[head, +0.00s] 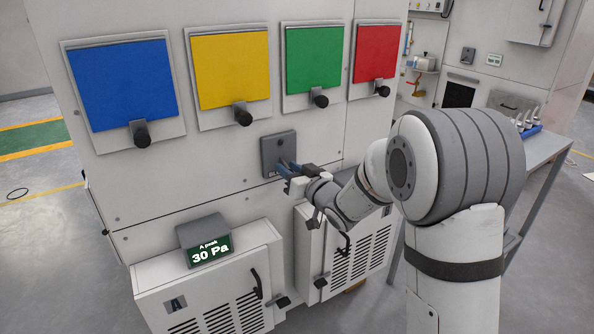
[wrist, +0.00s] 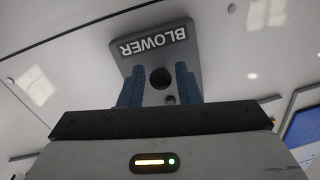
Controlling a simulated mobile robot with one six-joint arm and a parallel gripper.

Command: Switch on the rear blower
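The blower switch box (head: 277,145) is a grey plate on the white cabinet wall, below the coloured panels. In the wrist view the plate (wrist: 148,62) carries the word BLOWER, upside down. A round black knob or hole (wrist: 161,77) shows on it, with a smaller dark round spot (wrist: 170,99) beside it. My gripper (head: 284,168) is at the lower part of the box. In the wrist view its blue fingers (wrist: 158,84) are apart, one on each side of the black round part. I cannot tell whether they touch it. In the head view the fingers hide the lower plate.
Blue (head: 120,82), yellow (head: 231,68), green (head: 314,60) and red (head: 377,53) panels with black knobs are above. Vented cabinet doors (head: 345,250) stand below. A bench (head: 545,150) is at right; open floor is at left.

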